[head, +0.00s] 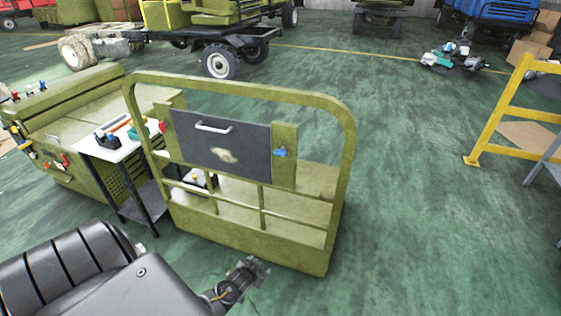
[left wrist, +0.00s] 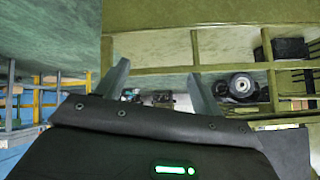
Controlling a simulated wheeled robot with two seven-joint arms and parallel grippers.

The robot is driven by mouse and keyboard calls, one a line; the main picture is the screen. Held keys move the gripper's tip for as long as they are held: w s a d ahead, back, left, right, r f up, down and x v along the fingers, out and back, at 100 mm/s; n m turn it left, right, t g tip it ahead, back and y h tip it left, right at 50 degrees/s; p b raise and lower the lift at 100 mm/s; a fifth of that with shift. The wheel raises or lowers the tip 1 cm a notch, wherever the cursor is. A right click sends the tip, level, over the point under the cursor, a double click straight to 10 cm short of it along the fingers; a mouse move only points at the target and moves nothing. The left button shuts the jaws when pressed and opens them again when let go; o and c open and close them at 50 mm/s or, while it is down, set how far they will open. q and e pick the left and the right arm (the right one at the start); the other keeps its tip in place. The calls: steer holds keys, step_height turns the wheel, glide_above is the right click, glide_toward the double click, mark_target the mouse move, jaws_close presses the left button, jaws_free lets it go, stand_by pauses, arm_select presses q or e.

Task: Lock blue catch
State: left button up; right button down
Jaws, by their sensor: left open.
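The blue catch (head: 280,152) sits on the olive-green upright (head: 284,175) at the right edge of a dark panel (head: 235,150). The panel has a light handle and is mounted in a green tubular frame (head: 343,110). A red catch (head: 163,127) is at the panel's left side. It is too small to tell how either catch is turned. My left gripper (head: 252,272) is low in front of the frame, below and apart from the blue catch. In the left wrist view my left gripper (left wrist: 158,68) has its fingers spread with nothing between them. My right gripper is not in view.
A small table (head: 120,148) with tools and a green cabinet (head: 60,115) stand left of the frame. A yellow railing (head: 497,110) stands at the right. Vehicles (head: 215,45) are at the back. The green floor right of the frame is clear.

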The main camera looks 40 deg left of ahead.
arm_select(q)
steer(key=w+a+r+n+t+y+b, duration=0.1)
steer(key=w+a+r+t, duration=0.1)
steer(key=w+r, duration=0.5)
steer(key=w+a+r+n+t+y+b, duration=0.1)
steer(key=w+a+r+t, duration=0.2)
steer(key=r, duration=0.6)
steer(key=n+t+b, duration=0.2)
steer(key=t, duration=0.1)
glide_toward(279, 154)
steer(key=shift+m+y, duration=0.3)
steer(key=shift+y, duration=0.1)
steer(key=x, duration=1)
steer(key=shift+w+d+f, duration=0.15)
steer(key=shift+d, duration=0.05)
steer(key=shift+w+a, duration=0.2)
steer(key=shift+w, duration=0.3)
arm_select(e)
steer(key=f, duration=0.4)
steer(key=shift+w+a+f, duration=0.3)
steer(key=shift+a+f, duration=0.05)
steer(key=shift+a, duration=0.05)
arm_select(q)
steer(key=c, duration=1)
steer(key=shift+p, duration=0.3)
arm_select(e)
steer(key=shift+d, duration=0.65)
